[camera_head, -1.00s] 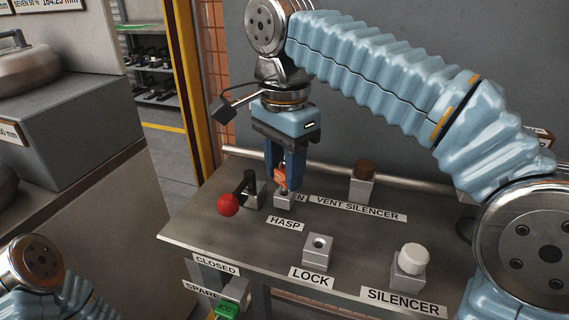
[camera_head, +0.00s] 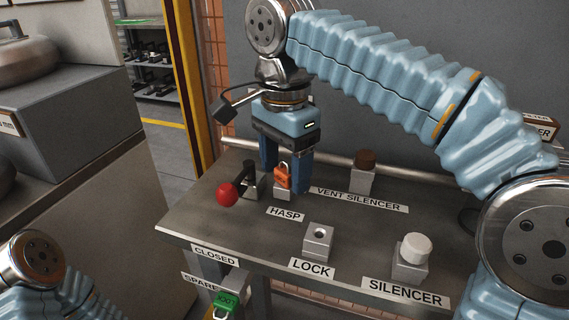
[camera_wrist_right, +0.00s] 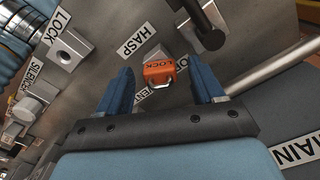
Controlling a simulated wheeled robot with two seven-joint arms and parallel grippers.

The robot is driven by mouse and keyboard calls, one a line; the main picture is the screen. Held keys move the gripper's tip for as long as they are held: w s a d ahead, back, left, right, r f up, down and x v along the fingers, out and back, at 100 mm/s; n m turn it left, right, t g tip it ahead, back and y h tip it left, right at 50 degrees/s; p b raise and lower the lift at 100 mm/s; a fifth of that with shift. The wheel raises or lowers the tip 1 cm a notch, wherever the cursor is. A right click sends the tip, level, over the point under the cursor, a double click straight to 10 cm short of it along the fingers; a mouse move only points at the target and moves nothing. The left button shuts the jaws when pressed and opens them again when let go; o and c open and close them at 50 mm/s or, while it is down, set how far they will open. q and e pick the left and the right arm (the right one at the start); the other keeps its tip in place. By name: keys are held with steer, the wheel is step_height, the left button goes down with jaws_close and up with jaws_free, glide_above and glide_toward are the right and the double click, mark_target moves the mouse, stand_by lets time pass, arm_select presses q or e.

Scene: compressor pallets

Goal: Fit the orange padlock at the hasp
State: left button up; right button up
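The orange padlock (camera_head: 283,177) sits upright on the small metal block (camera_head: 283,194) behind the HASP label (camera_head: 285,214). Its shackle points up. My right gripper (camera_head: 284,180) is open above the block, with one finger on each side of the padlock and a gap to both. In the right wrist view the padlock (camera_wrist_right: 159,72) shows the word LOCK and lies between the spread fingers (camera_wrist_right: 165,85), touching neither. How the padlock is seated on the block is hidden. My left gripper is not in view; only part of my left arm shows at lower left.
A red-knobbed lever (camera_head: 228,194) stands just left of the hasp block. The LOCK block (camera_head: 318,239) with an empty hole, a white-capped silencer (camera_head: 413,255) and a brown-topped post (camera_head: 364,174) stand on the bench (camera_head: 210,225). A green padlock (camera_head: 224,306) hangs below the front edge.

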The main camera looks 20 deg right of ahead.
mark_target(284, 161)
step_height(284, 161, up, 11)
steer(key=p, duration=0.4)
steer(key=shift+f+p, duration=0.15)
steer(key=shift+p, duration=0.2)
steer(key=shift+r+p, duration=0.5)
steer(key=shift+r, duration=0.15)
